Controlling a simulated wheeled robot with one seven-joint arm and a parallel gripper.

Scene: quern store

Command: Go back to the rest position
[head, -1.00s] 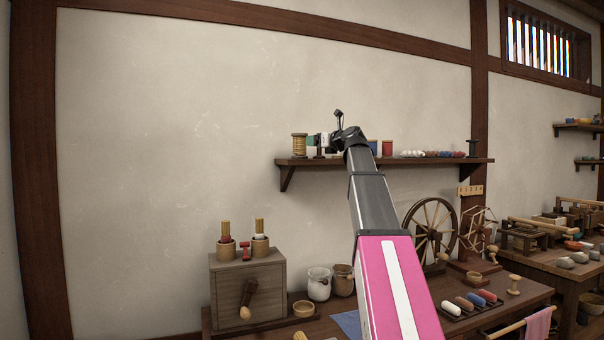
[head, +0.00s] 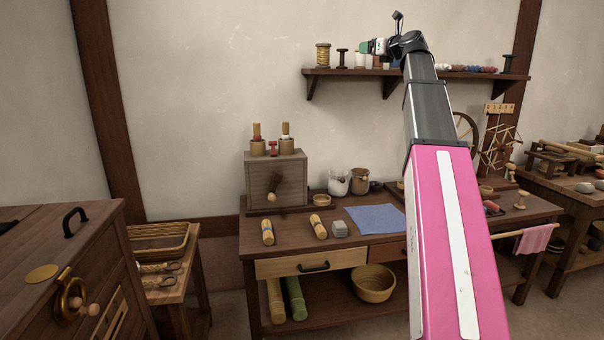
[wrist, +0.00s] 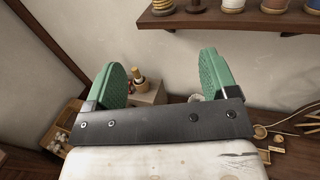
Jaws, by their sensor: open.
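My gripper (head: 372,47) is raised at the height of the wall shelf in the head view, at the end of my extended arm. In the wrist view my gripper (wrist: 164,85) shows two green fingers spread wide apart with nothing between them. In the head view its fingers are small and seen partly side-on in front of the shelf items. Whether it touches anything there is not clear, but the wrist view shows the shelf apart from the fingers.
The wall shelf (head: 330,73) holds spools and small items. Below, the workbench (head: 250,233) carries a wooden box (head: 290,178), jars, bundles and a blue cloth (head: 376,219). A dark cabinet (head: 60,250) stands at the left. Open wall lies left of my arm.

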